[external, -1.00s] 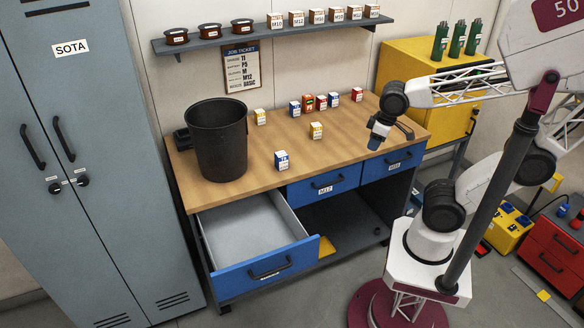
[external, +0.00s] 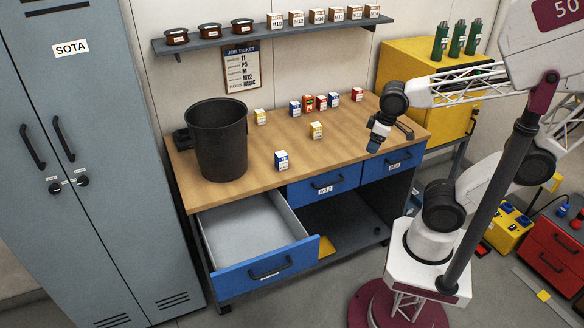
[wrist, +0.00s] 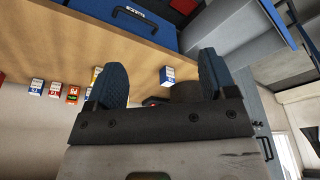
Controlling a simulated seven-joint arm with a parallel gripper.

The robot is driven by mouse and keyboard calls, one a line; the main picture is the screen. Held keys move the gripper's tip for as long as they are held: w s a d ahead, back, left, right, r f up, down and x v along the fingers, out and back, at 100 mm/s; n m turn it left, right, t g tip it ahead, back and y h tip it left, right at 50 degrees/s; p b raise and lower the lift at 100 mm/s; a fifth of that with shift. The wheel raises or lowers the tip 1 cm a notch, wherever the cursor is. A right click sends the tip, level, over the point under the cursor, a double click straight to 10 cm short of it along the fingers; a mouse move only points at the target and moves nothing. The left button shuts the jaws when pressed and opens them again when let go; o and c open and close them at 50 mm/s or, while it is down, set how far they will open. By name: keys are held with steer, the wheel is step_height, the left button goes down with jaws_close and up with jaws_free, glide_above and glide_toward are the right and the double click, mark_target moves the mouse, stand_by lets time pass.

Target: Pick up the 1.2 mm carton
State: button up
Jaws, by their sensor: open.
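Several small cartons stand on the wooden bench top. A blue-and-white carton (external: 282,160) is near the front edge, a yellow-and-white carton (external: 316,130) behind it, and another yellow one (external: 260,117) at the back left. A blue carton (external: 295,108), an orange carton (external: 308,103) and a red carton (external: 357,94) are in the back row. Their print is too small to tell which is 1.2 mm. My gripper (external: 390,137) is open and empty above the bench's right end. In the wrist view its blue fingers (wrist: 165,80) are spread, with a blue carton (wrist: 167,76) seen beyond, between them.
A black bin (external: 217,145) stands on the bench's left. An open, empty drawer (external: 250,235) juts out below. A shelf (external: 265,34) above carries spools and white cartons. A grey locker (external: 90,220) stands left, a yellow cabinet (external: 405,60) right. The bench's front middle is clear.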

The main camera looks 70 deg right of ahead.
steer(key=w+m, duration=0.1)
steer(key=m+t+y, duration=0.7)
steer(key=m+y, duration=0.3)
steer(key=m, duration=1.6)
glide_toward(281, 161)
steer(key=shift+w+d+f, duration=0.25)
steer(key=shift+w+f, duration=0.1)
steer(key=shift+w, duration=0.25)
steer(key=shift+w+d+f, duration=0.2)
steer(key=shift+w+f, duration=0.1)
steer(key=shift+w, duration=0.25)
steer(key=shift+x, duration=1.35)
